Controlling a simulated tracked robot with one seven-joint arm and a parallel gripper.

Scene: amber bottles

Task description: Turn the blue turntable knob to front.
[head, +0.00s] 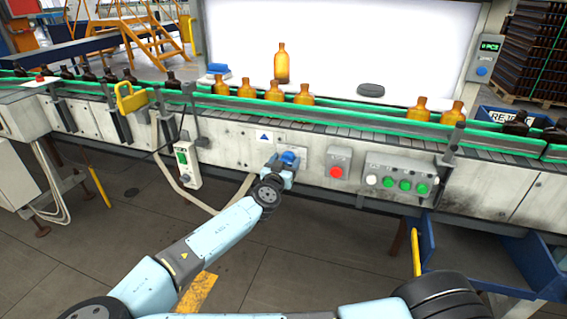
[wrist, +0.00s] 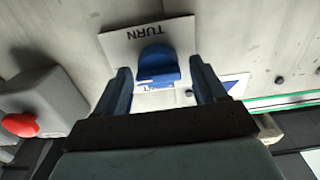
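The blue turntable knob (wrist: 157,66) sits on a white plate marked "TURN" (wrist: 127,42), which appears upside down in the wrist view. My gripper (wrist: 159,70) is open in front of the plate, with one dark finger on each side of the knob and visible gaps between. I cannot tell how deep the fingertips reach around it. In the head view the knob (head: 289,157) shows as a blue patch on the conveyor's front panel, partly covered by my gripper (head: 283,170). The knob's exact angle is hard to read.
A red button on a grey box (head: 338,162) is right of the knob, and a panel of green and white buttons (head: 400,180) lies further right. A hanging switch box (head: 187,163) is to the left. Amber bottles (head: 275,91) stand on the conveyor above. Open floor lies below.

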